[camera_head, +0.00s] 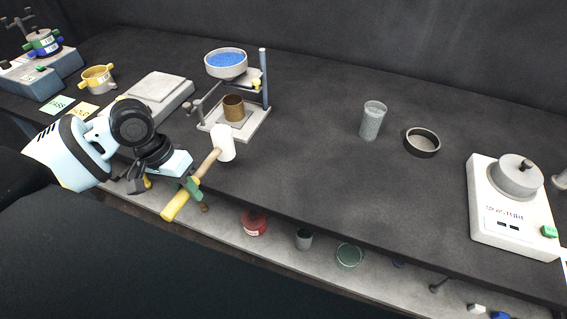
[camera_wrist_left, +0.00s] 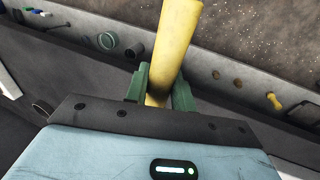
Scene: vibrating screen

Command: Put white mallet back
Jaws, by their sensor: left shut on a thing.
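The white mallet (camera_head: 223,143) has a white head and a handle with a tan upper part and a yellow grip. My left gripper (camera_head: 193,187) is shut on the handle and holds it slanted at the table's front edge, head up and to the right. In the left wrist view the yellow handle (camera_wrist_left: 172,45) stands between the green fingers of the left gripper (camera_wrist_left: 160,88). The mallet head is outside that view. My right gripper is not in view.
A stand with a blue-filled bowl (camera_head: 226,62) and a brown cup (camera_head: 234,107) is behind the mallet. A grey cylinder (camera_head: 372,120), a dark ring (camera_head: 422,142) and a white scale (camera_head: 510,205) stand to the right. A lower shelf (camera_head: 280,237) holds several items. The middle tabletop is clear.

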